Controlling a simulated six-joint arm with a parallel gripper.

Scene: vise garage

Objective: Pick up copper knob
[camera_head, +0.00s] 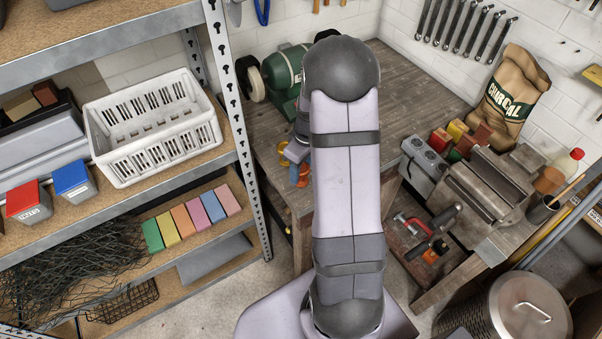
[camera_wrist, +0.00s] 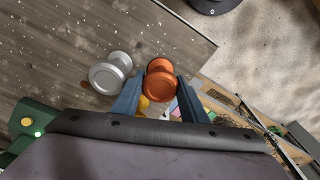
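The copper knob (camera_wrist: 161,84) shows in the wrist view as a shiny orange-brown round head on a narrower neck. It lies between the two blue fingers of my gripper (camera_wrist: 160,78). Each fingertip is close beside it; I cannot tell whether they touch it. A silver knob (camera_wrist: 110,72) of like shape stands just left of the left finger on the wooden bench (camera_wrist: 62,40).
A green grinder (camera_head: 284,70) stands at the back of the bench. Shelves with a white crate (camera_head: 152,140) and small bins (camera_head: 74,180) fill the left. A metal vise (camera_head: 488,190) and a charcoal bag (camera_head: 512,95) stand right. The bench right of my arm has bare room.

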